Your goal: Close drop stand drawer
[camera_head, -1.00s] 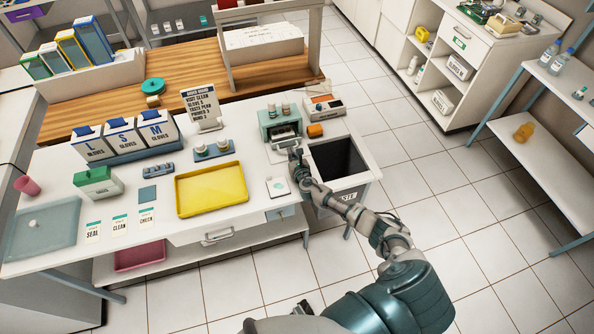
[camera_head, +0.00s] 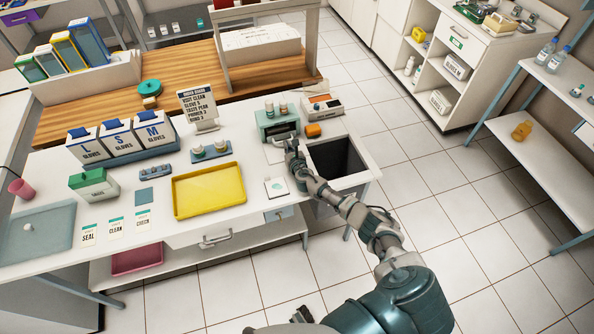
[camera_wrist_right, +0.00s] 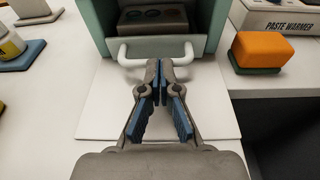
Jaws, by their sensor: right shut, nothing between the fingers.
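The drop stand is a small teal box (camera_head: 278,121) at the back right of the white table, with two small bottles on top. In the right wrist view, its drawer (camera_wrist_right: 153,40) sits within the box opening, with a pale bar handle (camera_wrist_right: 133,58) facing me. Dark items (camera_wrist_right: 152,16) show above the drawer front. My right gripper (camera_head: 290,145) is in front of the stand. In the wrist view its shut, empty fingertips (camera_wrist_right: 160,66) are at the middle of the handle, apparently touching it.
An orange block (camera_wrist_right: 263,52) and the paste warmer (camera_head: 323,107) stand right of the drop stand. An open waste bin (camera_head: 338,157) is beside my right forearm. A yellow tray (camera_head: 208,190) and a white card (camera_head: 277,187) lie nearer on the table.

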